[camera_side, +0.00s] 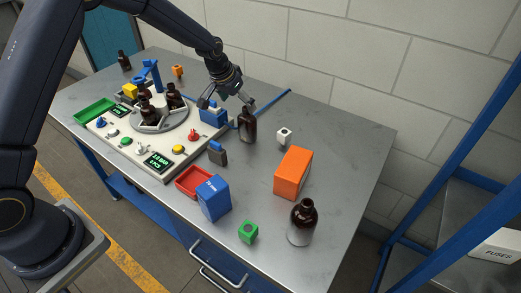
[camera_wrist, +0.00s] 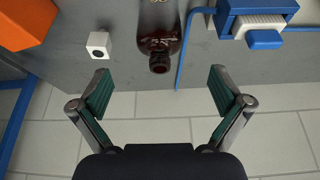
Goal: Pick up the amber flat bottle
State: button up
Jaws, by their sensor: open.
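An amber bottle (camera_side: 248,126) with a dark neck stands upright on the grey table, right of the machine board. It looks like the flat bottle, though its flatness is hard to tell. In the wrist view the same bottle (camera_wrist: 157,28) shows neck-first, roughly centred between the fingers and beyond their tips. My gripper (camera_side: 228,102) is open and empty, just above and left of the bottle's neck in the side view. It also shows in the wrist view (camera_wrist: 160,90), its fingers wide apart and not touching the bottle.
A white block (camera_side: 284,136), an orange box (camera_side: 292,173) and a larger amber bottle (camera_side: 302,224) stand to the right. A blue block (camera_side: 213,115) is close on the left. Several amber bottles stand on the carousel (camera_side: 181,137). A blue strip (camera_side: 272,104) runs behind the bottle.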

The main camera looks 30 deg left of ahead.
aim_at(249, 117)
jog(key=x, duration=0.4)
jog(key=shift+w+f, duration=0.15)
jog(key=shift+f, duration=0.1)
jog(key=x, duration=0.2)
jog(key=w+x, duration=0.1)
jog(key=x, duration=0.2)
jog(key=shift+d+r, duration=0.1)
jog(key=shift+c, duration=0.3)
jog(key=c, duration=1.3)
jog(key=shift+r, duration=0.15)
